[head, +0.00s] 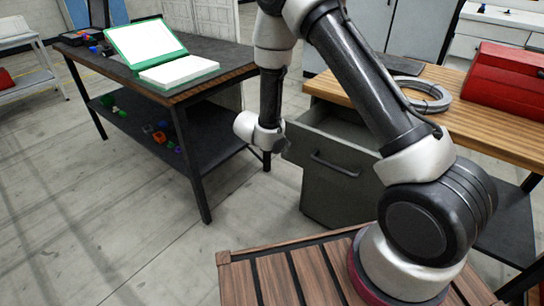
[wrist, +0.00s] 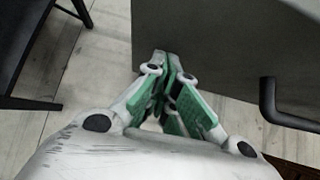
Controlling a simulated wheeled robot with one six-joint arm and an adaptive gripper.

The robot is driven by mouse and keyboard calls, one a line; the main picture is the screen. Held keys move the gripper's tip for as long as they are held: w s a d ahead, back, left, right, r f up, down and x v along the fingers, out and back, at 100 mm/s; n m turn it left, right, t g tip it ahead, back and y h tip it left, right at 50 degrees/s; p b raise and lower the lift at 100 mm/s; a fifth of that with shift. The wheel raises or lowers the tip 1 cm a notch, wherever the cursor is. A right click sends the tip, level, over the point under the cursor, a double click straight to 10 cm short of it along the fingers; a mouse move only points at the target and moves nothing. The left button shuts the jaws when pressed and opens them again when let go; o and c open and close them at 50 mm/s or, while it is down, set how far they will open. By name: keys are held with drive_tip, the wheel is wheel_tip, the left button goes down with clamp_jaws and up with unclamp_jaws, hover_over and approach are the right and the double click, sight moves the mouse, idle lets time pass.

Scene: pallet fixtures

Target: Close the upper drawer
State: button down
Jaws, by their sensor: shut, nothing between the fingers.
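The upper drawer (head: 322,180) is grey and stands pulled out from under the wooden-topped bench, its inside partly showing behind the front panel. Its dark bar handle (head: 335,165) is on the front; the handle also shows at the right of the wrist view (wrist: 285,108). My gripper (wrist: 163,56) has green-padded fingers, shut and empty. In the wrist view its tips overlap the lower left part of the grey drawer front (wrist: 235,60), left of the handle. In the head view my gripper (head: 281,148) is small, by the drawer's left front edge. I cannot tell if it touches.
The wooden bench top (head: 470,125) holds a red toolbox (head: 505,82) and a grey coil (head: 422,94). A dark table (head: 222,76) at the left carries a green case (head: 148,42). A slatted wooden surface (head: 290,278) is in front. Floor between the table and drawer is clear.

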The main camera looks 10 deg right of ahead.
approach(317, 117)
drive_tip(key=d+f, duration=0.1)
drive_tip(key=s+f, duration=0.1)
drive_tip(key=d+f, duration=0.1)
drive_tip(key=f, duration=0.1)
drive_tip(key=shift+s+d+f, duration=0.1)
drive_tip(key=shift+s+d, duration=0.1)
drive_tip(key=shift+d, duration=0.1)
drive_tip(key=shift+w+d, duration=0.2)
drive_tip(key=shift+d, duration=0.05)
drive_tip(key=shift+d+r, duration=0.1)
drive_tip(key=shift+r, duration=0.15)
